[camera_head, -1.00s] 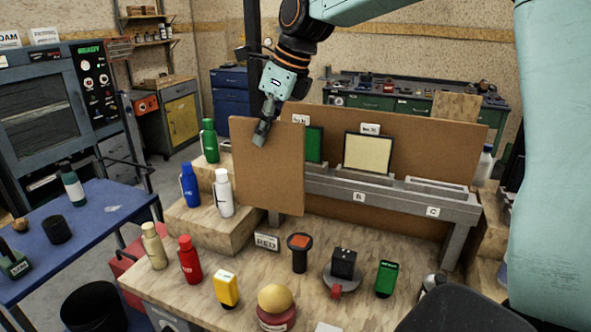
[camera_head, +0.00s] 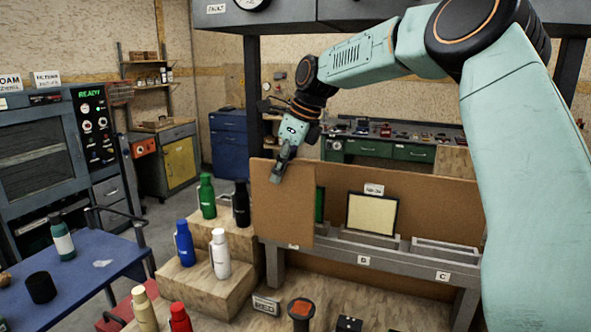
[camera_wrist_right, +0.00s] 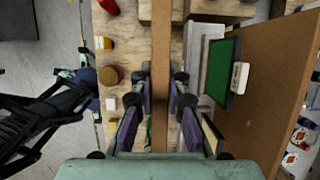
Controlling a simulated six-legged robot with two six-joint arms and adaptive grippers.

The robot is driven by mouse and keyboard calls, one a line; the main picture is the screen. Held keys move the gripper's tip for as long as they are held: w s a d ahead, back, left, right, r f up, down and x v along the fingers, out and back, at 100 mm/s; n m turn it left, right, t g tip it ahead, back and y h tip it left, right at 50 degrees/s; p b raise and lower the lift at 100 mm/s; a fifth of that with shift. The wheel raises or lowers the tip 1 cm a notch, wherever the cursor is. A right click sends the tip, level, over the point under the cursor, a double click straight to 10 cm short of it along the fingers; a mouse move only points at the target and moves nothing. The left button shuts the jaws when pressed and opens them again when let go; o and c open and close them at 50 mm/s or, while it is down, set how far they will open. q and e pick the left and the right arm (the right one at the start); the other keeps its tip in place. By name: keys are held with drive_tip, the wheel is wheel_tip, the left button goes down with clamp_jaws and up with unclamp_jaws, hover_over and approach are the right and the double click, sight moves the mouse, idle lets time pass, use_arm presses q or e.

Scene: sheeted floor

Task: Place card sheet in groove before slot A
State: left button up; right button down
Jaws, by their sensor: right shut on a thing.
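The card sheet (camera_head: 283,208) is a plain brown board, roughly upright in the head view. My right gripper (camera_head: 280,172) is shut on its top edge. In the wrist view the sheet shows nearly edge-on as a brown strip (camera_wrist_right: 161,35) between the right gripper's fingers (camera_wrist_right: 161,80). The sheet stands in front of the grey slotted rail (camera_head: 400,262) and covers most of the green panel (camera_head: 319,204) at its left end. Its lower edge is near the rail; whether it touches a groove cannot be told. The slot A label is mostly hidden. My left gripper is not in view.
A cream panel (camera_head: 371,214) stands at slot B (camera_head: 364,261), with slot C (camera_head: 442,277) to its right. A brown backboard (camera_head: 435,222) is behind. Black (camera_head: 241,203), white (camera_head: 220,254), green (camera_head: 207,196) and blue (camera_head: 184,243) bottles stand close left of the sheet.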

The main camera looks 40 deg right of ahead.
drive_tip(key=w+d+f+p, duration=0.3)
drive_tip(key=w+d+p, duration=0.1)
drive_tip(key=d, duration=0.4)
drive_tip(key=shift+w+d+f, duration=0.15)
drive_tip(key=shift+f, duration=0.1)
idle(0.4)
drive_tip(key=shift+s+f, duration=0.1)
drive_tip(key=shift+s, duration=0.1)
drive_tip(key=c, duration=1.6)
unclamp_jaws()
drive_tip(key=shift+s, duration=0.1)
drive_tip(key=shift+d+f, duration=0.1)
drive_tip(key=shift+f, duration=0.05)
drive_tip(key=shift+w, duration=0.2)
